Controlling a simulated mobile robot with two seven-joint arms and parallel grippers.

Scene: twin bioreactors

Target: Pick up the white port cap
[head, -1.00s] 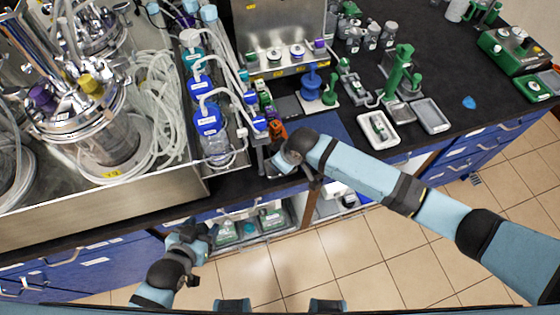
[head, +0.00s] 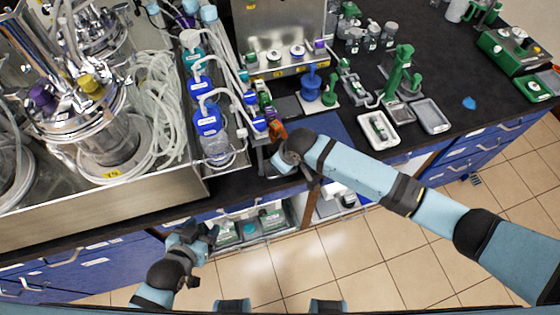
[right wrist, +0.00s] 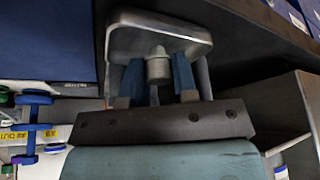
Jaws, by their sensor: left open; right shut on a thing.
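The white port cap (right wrist: 158,65) shows in the right wrist view as a small pale, stepped cylinder between the two blue fingers of my right gripper (right wrist: 157,82). The gripper is shut on it. A grey metal tray (right wrist: 190,28) with rounded corners is right behind the cap; I cannot tell whether they touch. In the head view my right wrist hides the cap, at the bench's front edge. My left gripper (head: 207,233) is open and empty in front of the bench, above the floor and low shelf.
A blue mat (head: 330,125) lies beside my right wrist. An orange item (head: 277,130) and blue-capped bottles (head: 206,122) stand close to it. A steel bioreactor tray (head: 130,205) fills the left.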

